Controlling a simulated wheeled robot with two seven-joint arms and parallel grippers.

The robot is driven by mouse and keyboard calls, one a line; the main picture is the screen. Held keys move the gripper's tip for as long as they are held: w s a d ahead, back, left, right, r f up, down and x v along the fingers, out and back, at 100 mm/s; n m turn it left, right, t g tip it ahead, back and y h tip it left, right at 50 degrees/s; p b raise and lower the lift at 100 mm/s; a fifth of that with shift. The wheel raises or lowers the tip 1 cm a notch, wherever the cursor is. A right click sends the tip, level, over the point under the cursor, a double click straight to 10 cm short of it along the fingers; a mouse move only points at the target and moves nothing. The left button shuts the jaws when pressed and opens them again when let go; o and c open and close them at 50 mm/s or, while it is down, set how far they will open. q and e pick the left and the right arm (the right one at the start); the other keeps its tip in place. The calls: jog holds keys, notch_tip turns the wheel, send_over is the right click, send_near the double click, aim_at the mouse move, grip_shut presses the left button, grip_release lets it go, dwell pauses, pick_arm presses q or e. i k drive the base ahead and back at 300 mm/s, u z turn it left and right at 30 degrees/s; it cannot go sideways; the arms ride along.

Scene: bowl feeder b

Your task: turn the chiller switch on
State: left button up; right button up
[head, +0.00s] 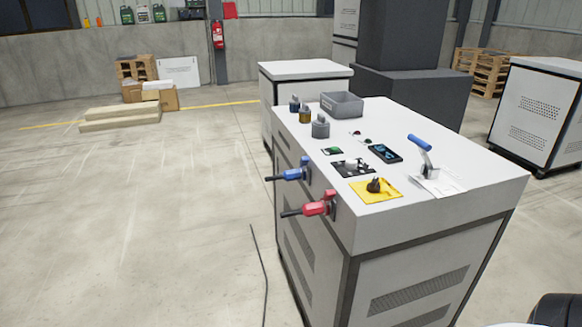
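A grey-white cabinet stands at right centre, its top edge (455,210) facing me. On its near top corner a yellow plate (390,194) carries a black rotary knob (374,185), which looks like a switch. No label is readable, so I cannot tell for certain that it is the chiller switch, nor its setting. A blue-handled lever (419,143) stands tilted on the top at the right. Blue (291,173) and red (318,207) valve handles stick out from the left side. Neither of my grippers shows.
The top also holds a grey bin (342,104), several small grey-bodied parts, a dark-screened device (385,153) and a black panel (352,168). A black cable (260,262) lies on the floor left of the cabinet. The floor at left is open. Another cabinet (535,105) stands at right.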

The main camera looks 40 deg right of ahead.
aim_at(373, 187)
jog(key=u, duration=1.35)
jog(key=k, duration=1)
jog(key=z, duration=1.85)
jog(key=i, duration=0.35)
jog(key=u, duration=0.15)
